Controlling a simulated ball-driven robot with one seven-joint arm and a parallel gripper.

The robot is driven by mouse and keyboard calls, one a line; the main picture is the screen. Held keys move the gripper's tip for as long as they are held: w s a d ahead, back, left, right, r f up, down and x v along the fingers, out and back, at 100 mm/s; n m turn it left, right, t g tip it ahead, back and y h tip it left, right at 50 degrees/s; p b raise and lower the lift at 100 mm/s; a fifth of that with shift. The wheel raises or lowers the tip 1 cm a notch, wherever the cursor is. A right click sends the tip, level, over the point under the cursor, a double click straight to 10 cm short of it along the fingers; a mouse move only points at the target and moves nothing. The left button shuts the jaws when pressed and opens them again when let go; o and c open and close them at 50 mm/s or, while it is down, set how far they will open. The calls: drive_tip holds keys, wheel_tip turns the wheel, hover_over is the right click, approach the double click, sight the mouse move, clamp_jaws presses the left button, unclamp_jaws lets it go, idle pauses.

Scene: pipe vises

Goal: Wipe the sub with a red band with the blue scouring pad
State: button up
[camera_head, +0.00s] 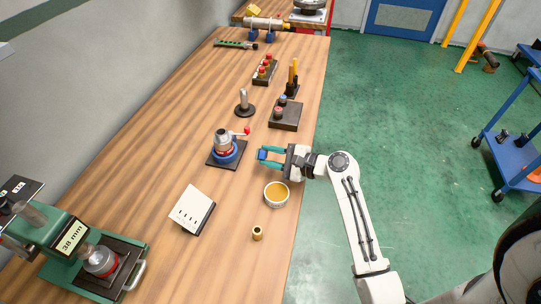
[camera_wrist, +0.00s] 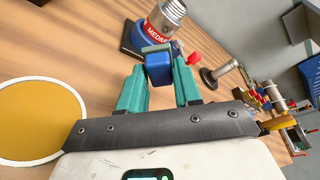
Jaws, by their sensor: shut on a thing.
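My gripper (camera_head: 268,157) is shut on the blue scouring pad (camera_head: 262,155), which sits between its teal fingertips; the pad also shows in the wrist view (camera_wrist: 158,68). A metal sub with a red lettered band (camera_head: 222,143) stands upright in a blue holder (camera_head: 229,158) on a dark base, to the left of my gripper. In the wrist view the sub (camera_wrist: 170,12) rises just beyond the pad. The pad looks apart from the sub in the head view. Part of the holder is hidden behind the pad in the wrist view.
A white bowl with yellow-orange contents (camera_head: 277,194) stands close in front of my gripper. A red-knobbed lever (camera_head: 247,131) sticks out beside the sub. A brass ring (camera_head: 257,233), white card stand (camera_head: 192,208), and green 38 mm machine (camera_head: 70,243) with another red-marked cylinder stand nearer.

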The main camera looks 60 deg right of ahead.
drive_tip(key=shift+w+a+b, duration=0.1)
drive_tip(key=shift+w+a, duration=0.25)
drive_tip(key=shift+w, duration=0.65)
drive_tip(key=shift+w+a+b, duration=0.15)
drive_tip(key=shift+w+a, duration=0.2)
drive_tip(key=shift+w, duration=0.65)
drive_tip(key=shift+w+a+b, duration=0.1)
drive_tip(key=shift+w+a, duration=0.25)
drive_tip(key=shift+w, duration=0.65)
drive_tip(key=shift+w+a, duration=0.3)
drive_tip(key=shift+w, duration=0.6)
drive_tip(key=shift+w+d+r, duration=0.1)
drive_tip(key=shift+w+d, duration=0.15)
drive_tip(key=shift+d, duration=0.4)
drive_tip(key=shift+w+d+f, duration=0.1)
drive_tip(key=shift+w+d, duration=0.1)
drive_tip(key=shift+d, duration=0.4)
drive_tip(key=shift+w+d+r, duration=0.1)
drive_tip(key=shift+w+d, duration=0.15)
drive_tip(key=shift+d, duration=0.4)
drive_tip(key=shift+s+a+r+p, duration=0.1)
drive_tip(key=shift+s+a+p, duration=0.05)
drive_tip(key=shift+a+p, duration=0.4)
drive_tip(key=shift+s+a+p, duration=0.15)
drive_tip(key=shift+a+p, duration=0.25)
drive_tip(key=shift+a, duration=0.25)
drive_tip(key=shift+s+a+p, duration=0.2)
drive_tip(key=shift+a+p, duration=0.2)
drive_tip(key=shift+a, duration=0.45)
